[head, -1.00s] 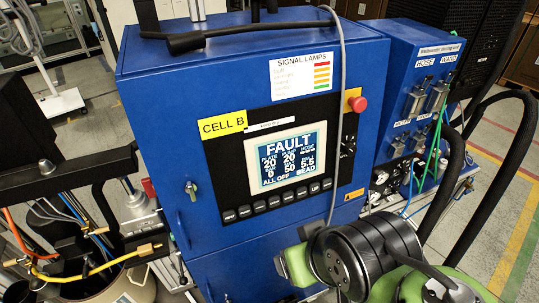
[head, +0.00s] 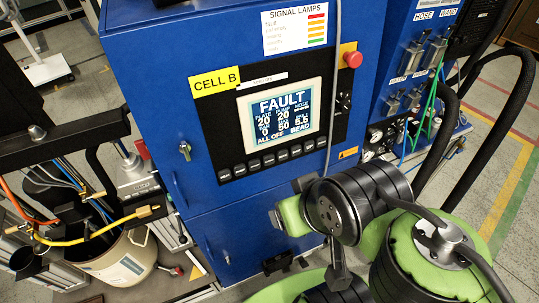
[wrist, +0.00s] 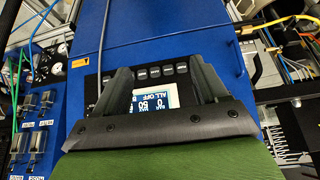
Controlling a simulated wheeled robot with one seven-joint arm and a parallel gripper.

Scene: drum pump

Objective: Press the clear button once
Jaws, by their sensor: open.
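The blue cabinet's black control panel (head: 335,125) carries a row of several small dark buttons (head: 268,161) below a screen (head: 281,116). The screen reads FAULT, with ALL OFF and BEAD at its bottom. The button labels are too small to read, so I cannot tell which button is clear. In the wrist view my gripper (wrist: 155,76) is open and empty, its two dark fingers pointing at the panel. Part of the button row (wrist: 160,71) shows between and beyond the fingertips, and the screen (wrist: 150,102) shows upside down between the fingers. In the head view the fingers are not clearly visible.
A red mushroom button (head: 352,59) sits at the panel's upper right. A key switch (head: 185,150) is on the cabinet's left. Black and coloured hoses (head: 437,110) run at the right. A drum (head: 122,262) with hoses stands at the lower left.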

